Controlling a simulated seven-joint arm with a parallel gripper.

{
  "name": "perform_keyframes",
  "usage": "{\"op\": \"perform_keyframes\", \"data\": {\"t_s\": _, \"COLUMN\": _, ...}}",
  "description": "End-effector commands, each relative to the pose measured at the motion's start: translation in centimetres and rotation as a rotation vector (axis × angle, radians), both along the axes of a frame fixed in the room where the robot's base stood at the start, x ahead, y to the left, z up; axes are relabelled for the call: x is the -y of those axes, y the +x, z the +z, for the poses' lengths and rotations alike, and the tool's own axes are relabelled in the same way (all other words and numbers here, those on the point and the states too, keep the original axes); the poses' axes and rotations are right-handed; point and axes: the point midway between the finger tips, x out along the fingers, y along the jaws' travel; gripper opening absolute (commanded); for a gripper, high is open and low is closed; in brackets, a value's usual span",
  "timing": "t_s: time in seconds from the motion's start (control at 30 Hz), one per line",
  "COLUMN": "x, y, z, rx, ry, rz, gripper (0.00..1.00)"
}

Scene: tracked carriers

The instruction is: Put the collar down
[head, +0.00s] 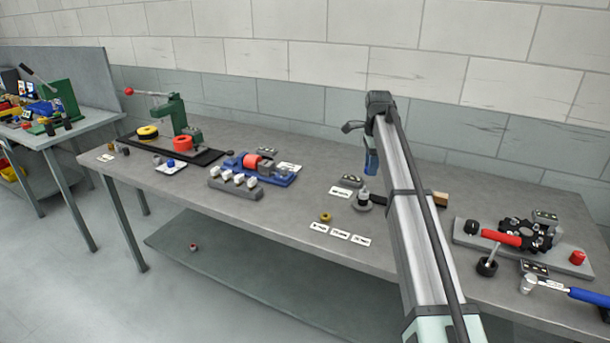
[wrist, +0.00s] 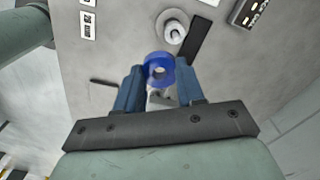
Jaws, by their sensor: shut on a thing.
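The collar (wrist: 160,68) is a blue ring with a hole through it, seen in the wrist view. My gripper (wrist: 158,76) is shut on it, with a blue finger on either side. In the head view my gripper (head: 371,162) hangs above the bench near its back; I cannot make out the collar from the finger there. A round grey base with an upright post (head: 363,198) stands on the bench below my gripper. It also shows in the wrist view (wrist: 173,32), just beyond the collar and apart from it.
A blue fixture (head: 262,170) and a grey block with white pegs (head: 235,187) stand left. A red-handled fixture (head: 520,240) and a hammer (head: 560,290) are right.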

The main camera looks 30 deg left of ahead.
Motion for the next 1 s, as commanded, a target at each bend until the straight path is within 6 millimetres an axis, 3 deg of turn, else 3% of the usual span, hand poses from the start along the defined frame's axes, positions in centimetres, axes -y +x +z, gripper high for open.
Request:
{"op": "perform_keyframes", "data": {"t_s": 0.57, "x": 7.4, "y": -6.0, "z": -2.3, "rx": 0.000, "ry": 0.000, "rz": 0.673, "gripper": 0.07}}
{"op": "perform_keyframes", "data": {"t_s": 0.77, "x": 12.4, "y": -9.3, "z": -3.7, "rx": 0.000, "ry": 0.000, "rz": 0.891, "gripper": 0.07}}
{"op": "perform_keyframes", "data": {"t_s": 1.0, "x": 21.0, "y": -14.8, "z": -5.9, "rx": 0.001, "ry": -0.001, "rz": 1.115, "gripper": 0.07}}
